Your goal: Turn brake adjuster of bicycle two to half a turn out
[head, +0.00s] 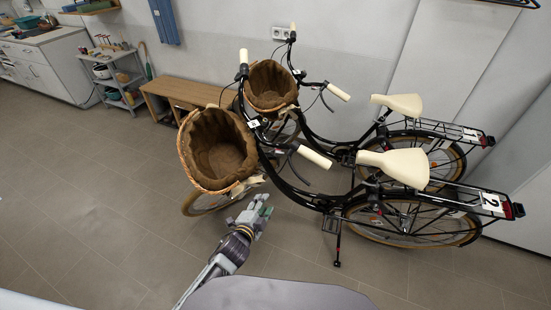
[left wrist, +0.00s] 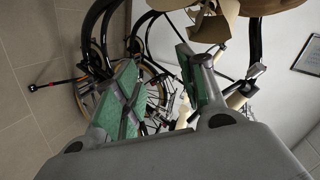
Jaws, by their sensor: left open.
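Bicycle two (head: 330,198) is black with cream grips and saddle. It stands nearest me, with a "2" plate (head: 492,203) at its rear rack and a lined wicker basket (head: 215,150) at the front. Its brake adjuster is too small to make out. My left gripper (head: 262,208) is below the handlebar, just right of and under the basket, apart from the bicycle. In the left wrist view the gripper (left wrist: 158,72) has its green-padded fingers spread with nothing held between them; bicycle frame parts and wheels show beyond, sideways. My right gripper is in neither view.
A second black bicycle (head: 330,140) with a basket (head: 270,86) stands close behind. A wooden bench (head: 185,92) and a shelf cart (head: 118,80) are along the back wall. Floor at the left (head: 80,200) is clear.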

